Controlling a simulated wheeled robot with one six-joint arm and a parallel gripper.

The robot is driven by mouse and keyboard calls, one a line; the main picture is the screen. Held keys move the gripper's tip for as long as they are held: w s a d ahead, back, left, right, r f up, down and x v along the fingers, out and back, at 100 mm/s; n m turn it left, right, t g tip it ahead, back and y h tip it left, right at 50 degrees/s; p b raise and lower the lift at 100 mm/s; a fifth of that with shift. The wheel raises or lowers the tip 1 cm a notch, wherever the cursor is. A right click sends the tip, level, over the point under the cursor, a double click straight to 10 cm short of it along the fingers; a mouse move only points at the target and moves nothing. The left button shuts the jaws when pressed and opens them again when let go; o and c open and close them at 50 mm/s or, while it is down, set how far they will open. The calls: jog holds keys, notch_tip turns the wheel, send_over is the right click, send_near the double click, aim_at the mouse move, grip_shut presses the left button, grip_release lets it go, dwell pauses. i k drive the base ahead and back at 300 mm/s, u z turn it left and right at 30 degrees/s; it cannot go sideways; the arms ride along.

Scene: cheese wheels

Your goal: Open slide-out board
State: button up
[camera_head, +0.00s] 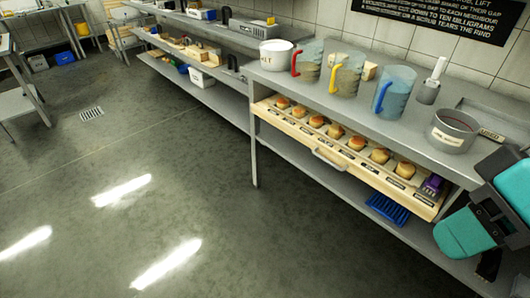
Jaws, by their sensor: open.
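The slide-out board (368,176) is a long pale wooden board below the grey counter top. A row of several small golden cheese wheels (356,143) lies along it, with small labels in front of them. A pale bar handle (328,158) is on the middle of its front edge. The front edge is roughly below the counter's front edge; I cannot tell exactly how far out it stands. Teal and dark parts of my arm show at the lower right edge, beside the board's right end and apart from the handle.
The counter (420,150) carries a white pot (276,55), several jugs, a scoop (431,82) and a round metal pan (453,132). A blue tray (387,207) is on the lower shelf. The floor (180,190) in front is clear.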

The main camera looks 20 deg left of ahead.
aim_at(409, 193)
jog(key=u, duration=0.35)
jog(key=k, duration=0.5)
jog(key=u, duration=0.8)
jog(key=i, duration=0.75)
jog(key=z, duration=1)
